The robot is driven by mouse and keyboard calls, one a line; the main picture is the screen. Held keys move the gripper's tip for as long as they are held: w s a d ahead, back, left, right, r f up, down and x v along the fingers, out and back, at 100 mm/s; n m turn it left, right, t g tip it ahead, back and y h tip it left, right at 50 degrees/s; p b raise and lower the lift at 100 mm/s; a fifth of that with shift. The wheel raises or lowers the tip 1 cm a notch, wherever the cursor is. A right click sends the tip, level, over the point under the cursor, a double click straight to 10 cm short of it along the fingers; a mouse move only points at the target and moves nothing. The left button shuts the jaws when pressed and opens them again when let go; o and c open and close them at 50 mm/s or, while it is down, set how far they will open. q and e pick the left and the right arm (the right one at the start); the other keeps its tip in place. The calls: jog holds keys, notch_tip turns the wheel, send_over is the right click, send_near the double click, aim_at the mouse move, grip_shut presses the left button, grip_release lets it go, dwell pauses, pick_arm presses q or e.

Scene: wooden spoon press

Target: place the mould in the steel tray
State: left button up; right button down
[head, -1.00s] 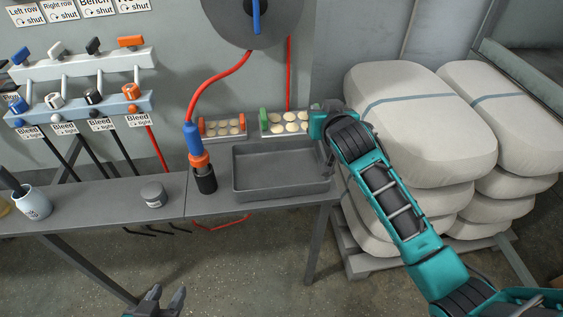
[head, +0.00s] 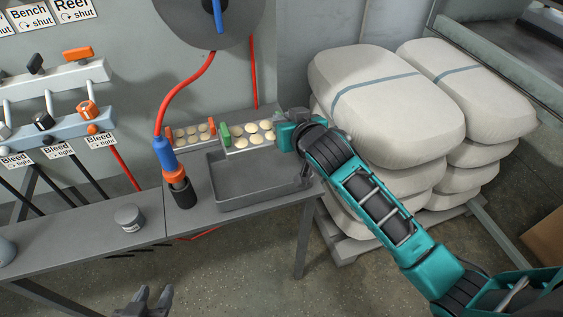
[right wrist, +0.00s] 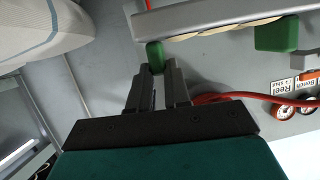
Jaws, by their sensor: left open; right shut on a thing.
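The mould with green end grips (head: 255,139) is a pale bar with several cream round pieces along it. My right gripper (head: 287,138) is shut on its right-hand green grip. The right wrist view shows the fingers (right wrist: 157,75) around this green grip (right wrist: 155,56), with the pale bar (right wrist: 200,16) beyond. The steel tray (head: 262,198) is a grey, empty, open box on the bench. The mould is above the tray's back rim in the head view; I cannot tell its height. My left gripper (head: 143,300) is open and empty at the bottom edge, in front of the bench.
A similar mould with orange-red grips (head: 193,133) lies behind the tray's left corner. A blue and orange tool on a red hose (head: 168,160) stands left of the tray. A grey tin (head: 129,218) is further left. Stacked sacks (head: 385,105) stand close to my right arm.

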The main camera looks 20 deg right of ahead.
notch_tip(320, 180, down, 12)
jog(key=b, duration=0.2)
jog(key=shift+w+a+f+b, duration=0.1)
jog(key=shift+b, duration=0.3)
jog(key=c, duration=1.4)
grip_release()
jog(key=shift+f, duration=0.2)
jog(key=shift+c, duration=0.2)
jog(key=o, duration=0.4)
